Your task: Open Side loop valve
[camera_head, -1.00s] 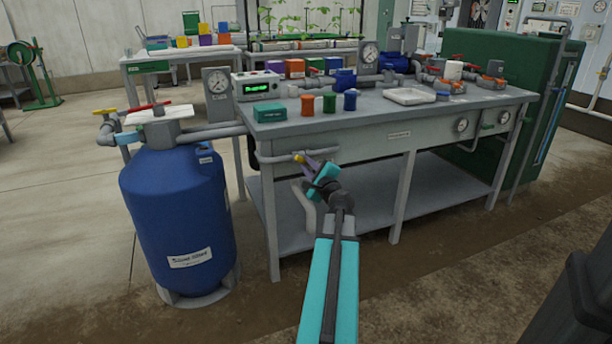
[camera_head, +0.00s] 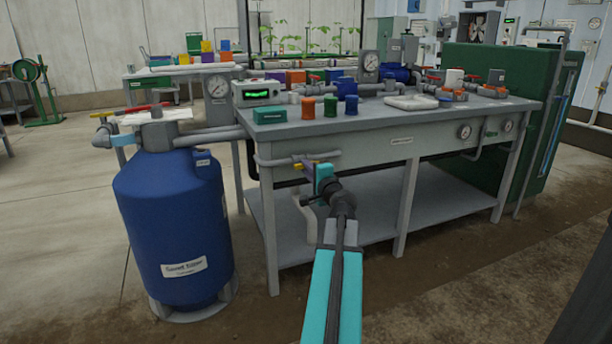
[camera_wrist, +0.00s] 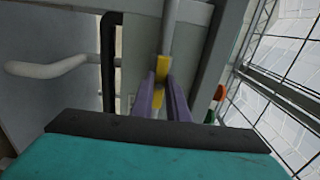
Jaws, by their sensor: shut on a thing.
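A small valve with a yellow handle (camera_head: 298,167) sits on the grey pipe (camera_head: 275,161) along the bench's left front, below the top. My gripper (camera_head: 309,168) reaches it with its purple fingers from the right. In the wrist view the two purple fingers (camera_wrist: 166,92) are closed around the yellow handle (camera_wrist: 163,69), and the grey pipe runs on above it. Part of the handle is hidden between the fingers. The valve carries no label I can read, and its exact handle angle is hard to tell.
A blue tank (camera_head: 175,225) with a red-handled valve (camera_head: 150,107) on top stands left of the bench. The bench top (camera_head: 300,130) holds coloured pots, a white tray (camera_head: 411,102) and gauges. A bench leg (camera_head: 269,235) is close by my gripper. Floor in front is clear.

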